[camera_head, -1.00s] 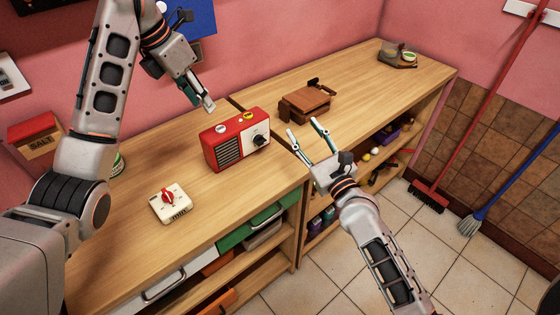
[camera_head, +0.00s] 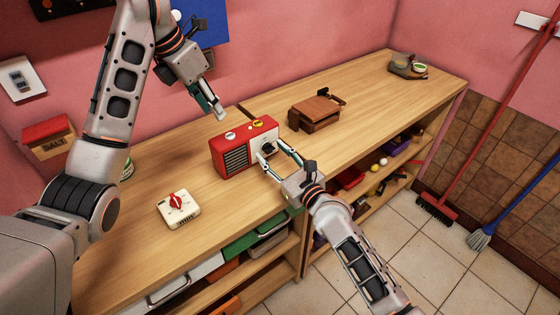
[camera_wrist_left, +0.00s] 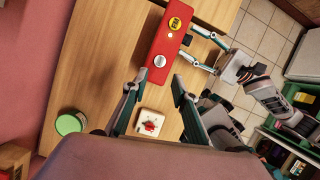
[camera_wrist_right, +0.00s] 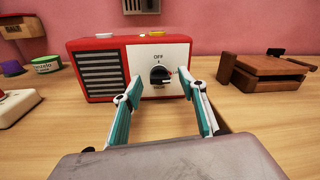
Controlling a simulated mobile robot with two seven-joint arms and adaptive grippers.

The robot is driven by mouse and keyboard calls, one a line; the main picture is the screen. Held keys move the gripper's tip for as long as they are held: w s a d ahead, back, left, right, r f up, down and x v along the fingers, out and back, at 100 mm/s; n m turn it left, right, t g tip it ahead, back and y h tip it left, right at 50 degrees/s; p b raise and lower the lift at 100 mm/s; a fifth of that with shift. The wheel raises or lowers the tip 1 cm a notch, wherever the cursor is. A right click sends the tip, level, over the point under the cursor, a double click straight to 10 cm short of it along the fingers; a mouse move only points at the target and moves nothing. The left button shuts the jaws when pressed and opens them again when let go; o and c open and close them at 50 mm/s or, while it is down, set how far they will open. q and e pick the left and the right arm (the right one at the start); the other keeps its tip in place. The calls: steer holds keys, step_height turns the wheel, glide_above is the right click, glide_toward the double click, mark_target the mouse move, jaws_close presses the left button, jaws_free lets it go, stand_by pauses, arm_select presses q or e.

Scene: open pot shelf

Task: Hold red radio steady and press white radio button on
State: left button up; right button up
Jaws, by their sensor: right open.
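The red radio (camera_head: 232,160) stands upright on the wooden counter, with a dark grille and a white panel bearing a black knob (camera_wrist_right: 160,75) marked OFF. On its top are a white button (camera_wrist_left: 159,61) and a yellow button (camera_wrist_left: 174,23). My right gripper (camera_head: 270,152) is open in front of the white panel. In the right wrist view its fingers (camera_wrist_right: 162,92) lie either side of the knob; contact cannot be told. My left gripper (camera_head: 217,112) is above and behind the radio. In the left wrist view its fingers (camera_wrist_left: 156,92) are apart and empty, with the white button beyond them.
A white timer with a red knob (camera_head: 179,209) lies at the front left of the counter. A brown wooden object (camera_head: 315,113) stands right of the radio. A salt box (camera_head: 48,143) and a green-lidded tin (camera_wrist_left: 69,124) are at the left.

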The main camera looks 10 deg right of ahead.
steer(key=shift+w+a, duration=0.1)
steer(key=shift+w, duration=0.15)
jaws_close()
arm_select(q)
jaws_close()
stand_by(1.0)
